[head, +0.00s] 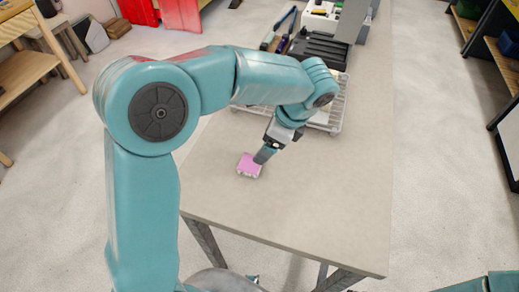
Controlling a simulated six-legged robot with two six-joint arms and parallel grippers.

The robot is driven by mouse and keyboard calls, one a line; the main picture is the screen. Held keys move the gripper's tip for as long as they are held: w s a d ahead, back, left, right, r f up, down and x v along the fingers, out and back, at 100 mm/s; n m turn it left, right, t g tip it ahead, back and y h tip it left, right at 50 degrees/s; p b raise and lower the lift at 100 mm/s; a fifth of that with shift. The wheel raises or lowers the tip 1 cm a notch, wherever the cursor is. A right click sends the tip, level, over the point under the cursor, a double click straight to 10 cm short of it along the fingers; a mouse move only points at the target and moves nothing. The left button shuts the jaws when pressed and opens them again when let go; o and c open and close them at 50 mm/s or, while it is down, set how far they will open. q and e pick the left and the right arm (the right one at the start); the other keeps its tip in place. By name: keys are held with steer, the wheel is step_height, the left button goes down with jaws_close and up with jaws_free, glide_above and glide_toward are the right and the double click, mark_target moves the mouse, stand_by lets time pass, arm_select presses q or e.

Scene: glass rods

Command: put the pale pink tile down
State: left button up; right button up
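The pale pink tile (248,167) is small and flat and shows over the near left part of the grey table top (330,185). My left gripper (262,157) reaches down to it from the upper right. Its dark fingers meet the tile's right edge and look shut on it. I cannot tell whether the tile touches the table or is held just above it. My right gripper is not in view.
A wire rack (337,112) stands behind my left gripper, with a black slotted holder (318,50) beyond it. The table's middle and right side are clear. The table's near edge lies below the tile. A wooden bench (28,70) stands far left.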

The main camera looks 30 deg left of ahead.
arm_select(q)
steer(key=shift+o, duration=0.4)
steer(key=shift+d+r, duration=0.2)
steer(key=shift+r, duration=0.3)
steer(key=p, duration=0.1)
glide_toward(250, 163)
steer(key=x, duration=0.1)
steer(key=b+x, duration=0.1)
steer(key=shift+s+d+f, duration=0.1)
steer(key=shift+s+f, duration=0.15)
steer(key=shift+f, duration=0.1)
steer(key=x, duration=0.6)
steer(key=shift+w+r, duration=0.1)
steer(key=shift+w, duration=0.1)
steer(key=c, duration=1.3)
steer(key=shift+r, duration=0.2)
steer(key=shift+c, duration=0.2)
